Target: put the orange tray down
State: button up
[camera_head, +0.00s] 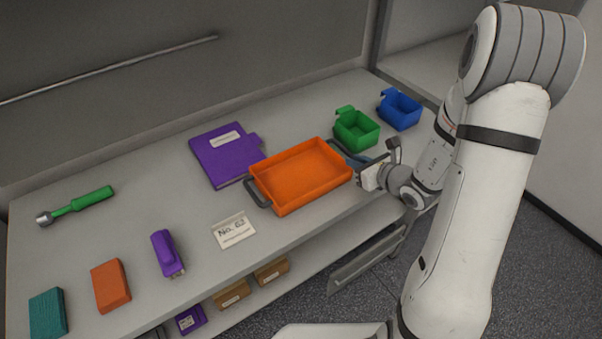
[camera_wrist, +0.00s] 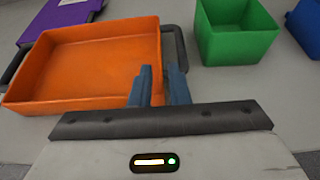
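The orange tray (camera_head: 300,178) is an empty, shallow box with a dark grey handle at each end. It sits at the middle of the grey worktop near its front edge; I cannot tell whether its base touches the surface. In the wrist view the tray (camera_wrist: 85,75) fills the upper left. My gripper (camera_head: 362,163) is at the tray's right-hand handle (camera_wrist: 175,45).
Green (camera_head: 356,131) and blue (camera_head: 400,111) bins stand to the right. A purple device (camera_head: 167,253), orange block (camera_head: 110,286), teal block (camera_head: 48,313) and green-handled tool (camera_head: 80,203) lie left.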

aim_at(340, 156)
jog(key=p+x, duration=0.2)
jog(key=x, duration=0.5)
jog(key=shift+f, duration=0.15)
grip_shut()
dwell(1.3)
